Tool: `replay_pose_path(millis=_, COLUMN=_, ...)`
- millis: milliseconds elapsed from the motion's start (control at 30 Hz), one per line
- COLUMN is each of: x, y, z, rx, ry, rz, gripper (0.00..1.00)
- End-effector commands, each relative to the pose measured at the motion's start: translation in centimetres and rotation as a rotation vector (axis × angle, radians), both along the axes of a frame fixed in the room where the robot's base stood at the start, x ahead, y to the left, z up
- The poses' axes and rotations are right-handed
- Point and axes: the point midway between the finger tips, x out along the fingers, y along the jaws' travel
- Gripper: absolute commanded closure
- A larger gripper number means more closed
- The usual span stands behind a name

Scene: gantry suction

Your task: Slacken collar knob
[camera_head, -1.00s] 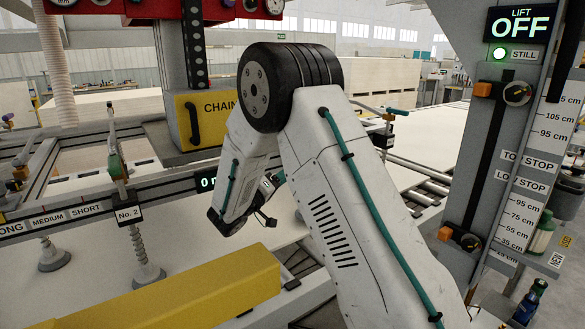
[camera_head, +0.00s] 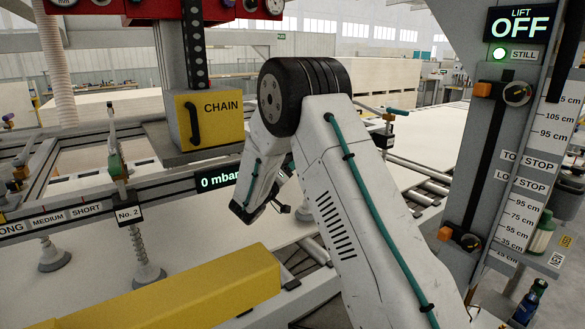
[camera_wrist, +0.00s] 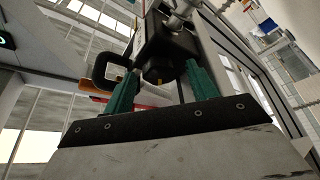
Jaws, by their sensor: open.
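The collar knob cannot be told for certain. Two dark round knobs show on the right column in the head view: an upper knob (camera_head: 517,93) and a lower knob (camera_head: 470,242), each beside an orange block. In the wrist view a dark, blunt knob-like part (camera_wrist: 168,70) sits ahead of my gripper (camera_wrist: 163,68), roughly between its two teal fingers. The fingers are apart. I cannot tell whether they reach around this part or touch it. In the head view my gripper's fingers are hidden by my arm.
A yellow beam (camera_head: 190,295) crosses the front. The yellow CHAIN box (camera_head: 212,118) hangs behind my arm. A suction cup (camera_head: 148,275) hangs beneath the No. 2 tag (camera_head: 128,214) at left. A black loop handle (camera_wrist: 112,66) lies close to the left finger.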

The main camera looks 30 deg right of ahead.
Motion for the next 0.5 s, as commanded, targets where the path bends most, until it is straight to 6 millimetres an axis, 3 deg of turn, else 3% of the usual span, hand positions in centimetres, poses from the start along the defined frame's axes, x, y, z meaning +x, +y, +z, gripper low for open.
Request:
replay_pose_path(millis=67, x=-0.01, y=0.02, z=0.01, rx=0.0, ry=0.0, rz=0.0, gripper=0.43)
replay_pose_path(millis=200, x=-0.01, y=0.05, z=0.01, rx=0.0, ry=0.0, rz=0.0, gripper=0.81)
replay_pose_path(millis=233, x=0.0, y=0.05, z=0.0, rx=0.0, ry=0.0, rz=0.0, gripper=0.87)
replay_pose_path(millis=500, x=-0.01, y=0.11, z=0.01, rx=0.0, ry=0.017, rz=0.0, gripper=0.87)
